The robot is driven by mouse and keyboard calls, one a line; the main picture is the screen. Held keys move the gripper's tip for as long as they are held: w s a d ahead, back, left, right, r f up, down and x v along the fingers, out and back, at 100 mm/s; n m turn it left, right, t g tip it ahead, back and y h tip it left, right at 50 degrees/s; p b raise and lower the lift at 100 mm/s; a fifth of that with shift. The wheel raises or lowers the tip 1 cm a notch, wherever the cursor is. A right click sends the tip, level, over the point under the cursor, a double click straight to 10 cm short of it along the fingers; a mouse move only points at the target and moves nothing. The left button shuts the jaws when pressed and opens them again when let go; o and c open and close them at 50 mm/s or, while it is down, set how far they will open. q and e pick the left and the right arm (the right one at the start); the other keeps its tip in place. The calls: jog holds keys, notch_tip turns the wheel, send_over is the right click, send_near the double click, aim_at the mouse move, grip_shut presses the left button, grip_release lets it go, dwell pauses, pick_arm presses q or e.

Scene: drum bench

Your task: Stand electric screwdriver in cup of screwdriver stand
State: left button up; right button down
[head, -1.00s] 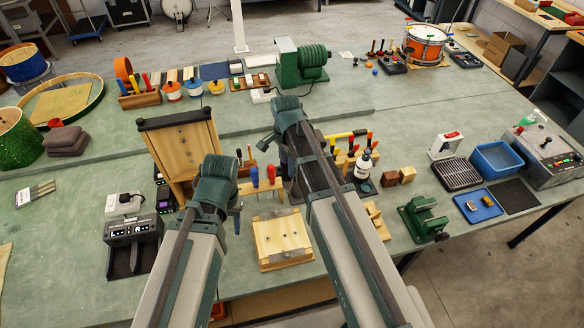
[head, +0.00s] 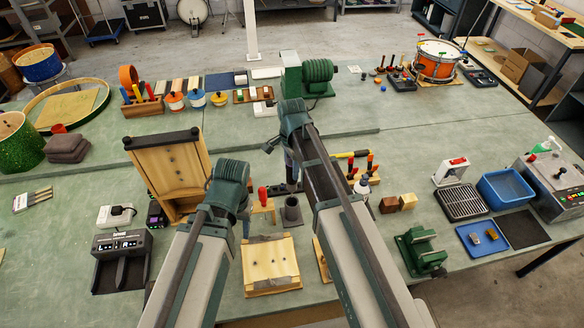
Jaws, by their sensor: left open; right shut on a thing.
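A dark grey upright cup (head: 291,211), which looks like the screwdriver stand's cup, stands on the bench behind the light wooden block (head: 270,262). My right gripper (head: 291,180) points down just beyond and above the cup in the picture, partly covered by my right forearm. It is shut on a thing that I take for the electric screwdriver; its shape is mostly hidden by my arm. My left gripper (head: 245,226) hangs to the left of the cup, open, its fingers mostly hidden behind my wrist.
A small wooden rack with a red-handled tool (head: 262,193) stands left of the cup. A tall wooden board (head: 168,172) is further left. A rack of red and yellow handled tools (head: 357,165), wooden cubes (head: 407,201) and a green vise (head: 420,250) are to the right.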

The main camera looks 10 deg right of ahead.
aim_at(292, 190)
jog(key=shift+f+b, duration=0.6)
jog(key=shift+f, duration=0.3)
jog(key=shift+f+b, duration=4.95)
jog(key=shift+c, duration=1.6)
grip_release()
jog(key=shift+r, duration=0.1)
jog(key=shift+r, duration=0.1)
